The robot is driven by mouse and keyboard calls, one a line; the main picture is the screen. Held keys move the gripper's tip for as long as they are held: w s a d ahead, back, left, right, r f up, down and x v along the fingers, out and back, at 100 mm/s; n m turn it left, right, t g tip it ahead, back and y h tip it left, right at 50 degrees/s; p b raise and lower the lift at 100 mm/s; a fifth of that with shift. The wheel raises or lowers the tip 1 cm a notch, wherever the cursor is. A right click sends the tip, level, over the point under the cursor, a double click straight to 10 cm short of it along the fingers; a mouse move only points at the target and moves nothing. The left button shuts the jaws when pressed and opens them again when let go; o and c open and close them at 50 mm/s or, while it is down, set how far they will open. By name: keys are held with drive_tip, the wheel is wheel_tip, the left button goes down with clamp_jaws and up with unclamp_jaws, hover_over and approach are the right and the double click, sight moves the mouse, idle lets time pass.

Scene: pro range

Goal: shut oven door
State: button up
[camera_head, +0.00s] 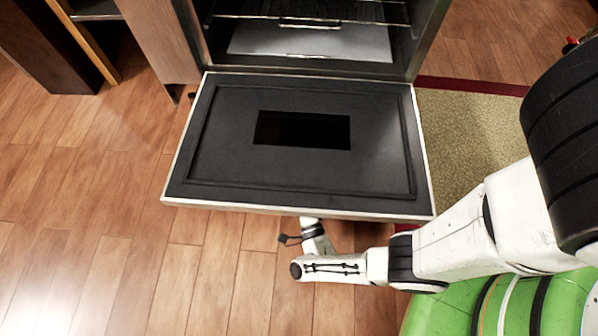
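The oven door (230,166) is folded down, fully open and about level, with its dark inner face and small window (302,130) showing. The oven cavity (310,42) behind it is open, with wire racks inside. My arm reaches in from the right, and its last links are just in front of and below the door's front edge. My gripper is mostly hidden under that edge; a small dark part near the wrist shows at the left. I cannot tell whether the gripper touches the door or is open or shut.
A wooden cabinet panel (158,40) stands left of the oven, with a dark piece of furniture (62,50) farther left. A tan rug (470,135) with a red border lies on the right. The wooden floor (90,220) at left is clear.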

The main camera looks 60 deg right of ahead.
drive_tip(key=shift+c, duration=0.3)
clamp_jaws()
idle(0.4)
